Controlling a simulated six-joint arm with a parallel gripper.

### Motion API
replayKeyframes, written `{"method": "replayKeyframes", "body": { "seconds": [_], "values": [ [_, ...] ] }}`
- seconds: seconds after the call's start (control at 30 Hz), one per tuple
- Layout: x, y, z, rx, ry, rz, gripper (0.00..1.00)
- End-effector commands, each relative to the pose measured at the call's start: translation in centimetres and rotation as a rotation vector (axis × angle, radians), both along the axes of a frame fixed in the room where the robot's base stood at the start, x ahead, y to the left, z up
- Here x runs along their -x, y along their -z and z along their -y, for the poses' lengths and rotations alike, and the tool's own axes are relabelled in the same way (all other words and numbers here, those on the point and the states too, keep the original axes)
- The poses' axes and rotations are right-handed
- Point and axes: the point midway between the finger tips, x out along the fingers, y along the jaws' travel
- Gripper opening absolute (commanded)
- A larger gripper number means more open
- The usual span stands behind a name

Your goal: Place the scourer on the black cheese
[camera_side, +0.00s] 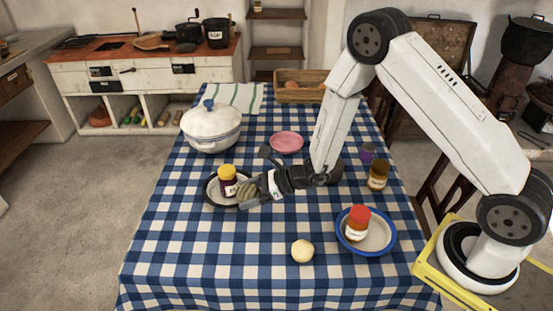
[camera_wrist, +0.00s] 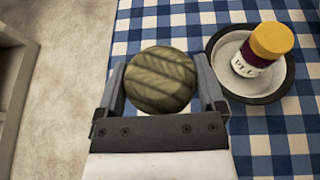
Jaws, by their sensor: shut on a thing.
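My gripper (camera_side: 254,188) is shut on a round, olive, striped thing, which looks like the scourer (camera_wrist: 162,80). In the side view the scourer (camera_side: 246,188) is partly hidden by the fingers, close to the right rim of a black-rimmed plate (camera_side: 211,200). In the wrist view the same plate (camera_wrist: 221,82) lies to the right of the held scourer, apart from it in the picture. A dark jar with a yellow lid (camera_side: 228,180) stands on this plate; it also shows in the wrist view (camera_wrist: 260,52). I see no black cheese.
A white pot (camera_side: 211,128) and a pink plate (camera_side: 286,142) stand farther back. A blue-rimmed plate (camera_side: 340,230) holds a red-lidded jar (camera_side: 357,222). A pale round thing (camera_side: 302,251), a brown jar (camera_side: 378,176) and a purple cup (camera_side: 367,152) stand around. The front-left tablecloth is clear.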

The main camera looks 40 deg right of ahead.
Motion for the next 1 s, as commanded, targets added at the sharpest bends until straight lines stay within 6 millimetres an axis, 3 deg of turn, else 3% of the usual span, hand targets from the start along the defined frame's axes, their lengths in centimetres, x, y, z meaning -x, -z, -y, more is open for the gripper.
{"method": "replayKeyframes", "body": {
  "seconds": [0.1,0.5,1.0],
  "values": [
    [0.1,-0.5,3.9,-0.001,0.084,0.001,0.33],
    [2.7,-2.0,15.3,-0.001,0.347,0.0,0.33],
    [9.2,-3.7,26.4,0.001,0.669,0.0,0.33]
  ]
}}
